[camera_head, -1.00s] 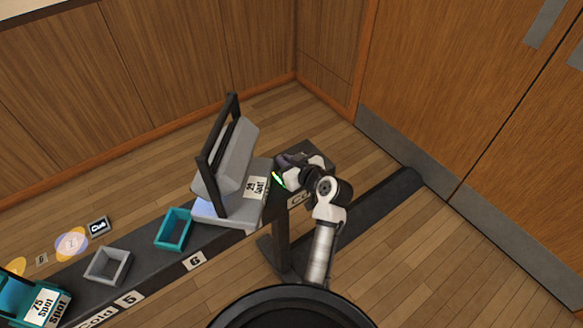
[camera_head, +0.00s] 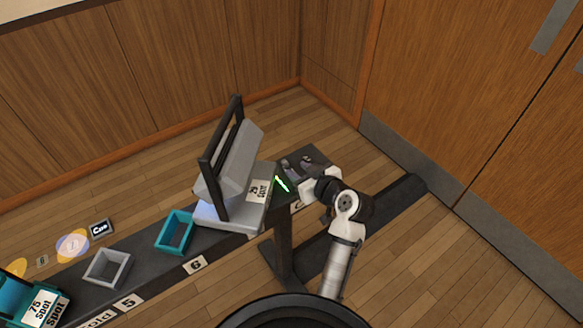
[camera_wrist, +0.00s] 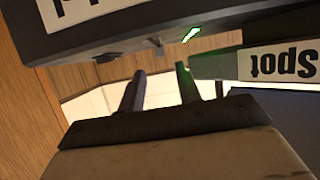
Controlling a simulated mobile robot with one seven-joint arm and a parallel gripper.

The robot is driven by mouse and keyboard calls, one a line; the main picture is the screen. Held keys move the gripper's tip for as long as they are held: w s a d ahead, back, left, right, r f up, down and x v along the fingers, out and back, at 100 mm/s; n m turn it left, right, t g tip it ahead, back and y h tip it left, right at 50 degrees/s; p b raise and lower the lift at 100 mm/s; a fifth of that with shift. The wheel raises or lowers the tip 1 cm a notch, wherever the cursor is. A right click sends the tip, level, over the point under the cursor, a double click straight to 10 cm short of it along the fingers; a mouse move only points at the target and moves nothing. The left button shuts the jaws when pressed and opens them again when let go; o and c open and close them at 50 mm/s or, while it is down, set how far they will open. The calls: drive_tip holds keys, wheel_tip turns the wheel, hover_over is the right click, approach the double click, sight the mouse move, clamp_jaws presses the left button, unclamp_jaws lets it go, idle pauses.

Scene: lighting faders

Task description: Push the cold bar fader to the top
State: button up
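My gripper (camera_wrist: 160,88) shows two dark fingers with a gap between them and nothing held there. In the head view, my gripper (camera_head: 300,167) is over the right end of the dark bar (camera_head: 222,250), beside a green glowing strip (camera_head: 282,184) and right of a grey unit with a "29 Spot" label (camera_head: 258,191). The green strip (camera_wrist: 191,35) is beyond the fingers in the wrist view. Another label starting with "C" (camera_head: 298,205) is mostly hidden by my arm. I cannot tell which part is the cold bar fader.
A teal frame (camera_head: 161,238) and a grey frame (camera_head: 90,277) sit on the bar, near labels "6" (camera_head: 194,265) and "5" (camera_head: 128,303). A teal unit (camera_head: 13,308) is at bottom left.

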drive_tip(key=b+v, duration=0.1)
drive_tip(key=v, duration=0.7)
drive_tip(key=shift+s+r, duration=0.15)
drive_tip(key=shift+s, duration=0.1)
drive_tip(key=shift+d, duration=0.15)
